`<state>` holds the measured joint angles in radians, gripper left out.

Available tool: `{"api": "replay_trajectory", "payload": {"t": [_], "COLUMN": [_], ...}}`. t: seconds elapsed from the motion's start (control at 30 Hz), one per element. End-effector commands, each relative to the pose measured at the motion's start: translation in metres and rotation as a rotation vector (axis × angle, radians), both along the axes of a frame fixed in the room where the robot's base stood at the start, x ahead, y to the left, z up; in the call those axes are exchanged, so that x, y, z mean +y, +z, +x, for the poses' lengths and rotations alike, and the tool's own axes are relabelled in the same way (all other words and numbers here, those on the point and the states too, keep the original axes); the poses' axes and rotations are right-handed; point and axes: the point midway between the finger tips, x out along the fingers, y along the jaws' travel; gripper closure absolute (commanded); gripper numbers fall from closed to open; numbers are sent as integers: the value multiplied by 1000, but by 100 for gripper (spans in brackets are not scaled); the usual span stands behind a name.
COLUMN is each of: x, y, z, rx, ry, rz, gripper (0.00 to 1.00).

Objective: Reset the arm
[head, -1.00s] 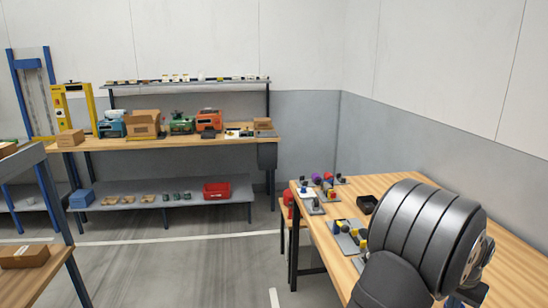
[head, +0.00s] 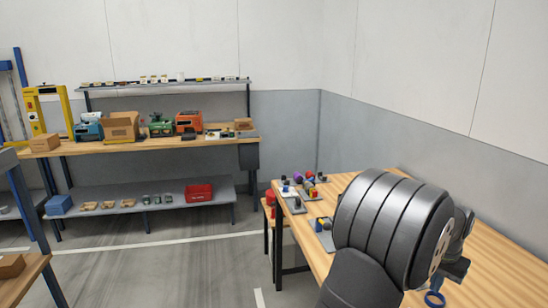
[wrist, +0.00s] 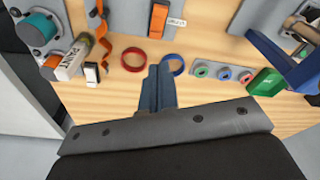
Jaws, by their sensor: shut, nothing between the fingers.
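My gripper (wrist: 158,88) is shut and empty in the wrist view, pointing down over the wooden workbench (wrist: 210,65). Its fingertips are between a red ring (wrist: 134,59) and a blue ring (wrist: 173,65) on the bench; I cannot tell how high above it they are. In the head view my large dark arm link covers much of the right-hand bench (head: 491,237). The fingers are not clear there. The blue ring (head: 435,299) shows at the lower right.
A back bench (head: 95,148) holds tools and boxes. Open floor (head: 160,267) lies between.

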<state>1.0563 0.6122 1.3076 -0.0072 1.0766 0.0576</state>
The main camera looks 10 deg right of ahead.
Motion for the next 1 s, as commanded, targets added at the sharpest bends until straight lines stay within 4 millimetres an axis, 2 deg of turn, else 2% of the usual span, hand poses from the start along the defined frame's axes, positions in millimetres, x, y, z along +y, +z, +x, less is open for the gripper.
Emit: {"api": "replay_trajectory", "payload": {"t": [0.53,0.73,1.0], "x": [29,35,37], "y": [59,70,72], "z": [2,1,1], "rx": [3,2,3], "ry": [-368,-442,-461], "rz": [6,6,5], "gripper": [100,100,100]}}
